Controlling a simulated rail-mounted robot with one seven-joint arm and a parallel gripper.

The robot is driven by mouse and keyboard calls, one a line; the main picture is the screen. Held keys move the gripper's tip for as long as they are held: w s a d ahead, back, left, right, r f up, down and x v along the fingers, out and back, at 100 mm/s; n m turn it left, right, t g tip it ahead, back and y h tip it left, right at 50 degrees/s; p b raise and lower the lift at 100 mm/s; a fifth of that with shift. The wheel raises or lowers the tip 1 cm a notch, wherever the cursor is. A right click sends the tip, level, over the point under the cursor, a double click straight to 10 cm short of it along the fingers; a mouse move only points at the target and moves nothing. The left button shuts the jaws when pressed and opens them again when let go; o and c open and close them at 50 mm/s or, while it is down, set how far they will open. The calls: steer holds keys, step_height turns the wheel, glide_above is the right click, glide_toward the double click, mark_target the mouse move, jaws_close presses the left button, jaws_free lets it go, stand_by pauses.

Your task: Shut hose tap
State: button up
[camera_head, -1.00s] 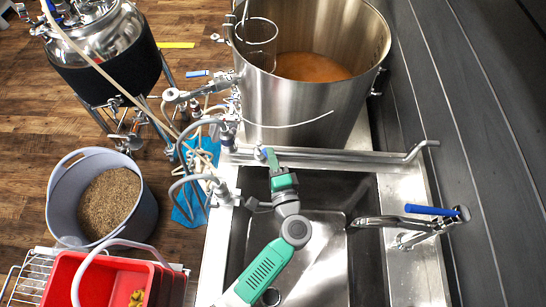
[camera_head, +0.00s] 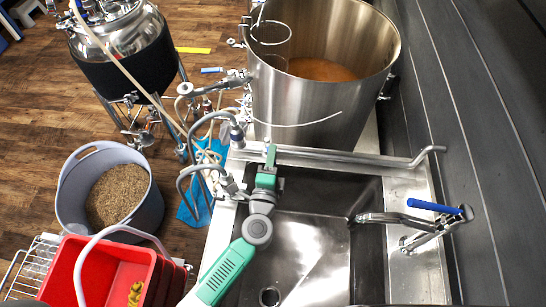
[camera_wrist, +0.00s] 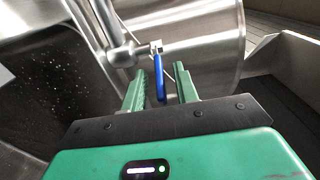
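The hose tap has a blue lever (camera_wrist: 159,82) on a small metal valve (camera_wrist: 156,46), seen in the wrist view. The lever points toward my gripper and lies between its two green fingers, with gaps on both sides. My gripper (camera_wrist: 161,80) is open. In the head view my gripper (camera_head: 270,156) is at the rail along the back of the sink, near the big steel pot. It hides most of the tap there.
The large steel pot (camera_head: 310,105) with brown liquid stands just behind. Grey hoses (camera_head: 183,178) and fittings crowd the left. The sink basin (camera_head: 312,250) below is empty. A faucet with a blue handle (camera_head: 433,207) stands at right. A grain bucket (camera_head: 70,205) and red bin (camera_head: 60,277) sit at left.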

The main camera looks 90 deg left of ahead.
steer(key=v, duration=0.7)
steer(key=shift+d+b, duration=0.35)
steer(key=shift+d, duration=0.1)
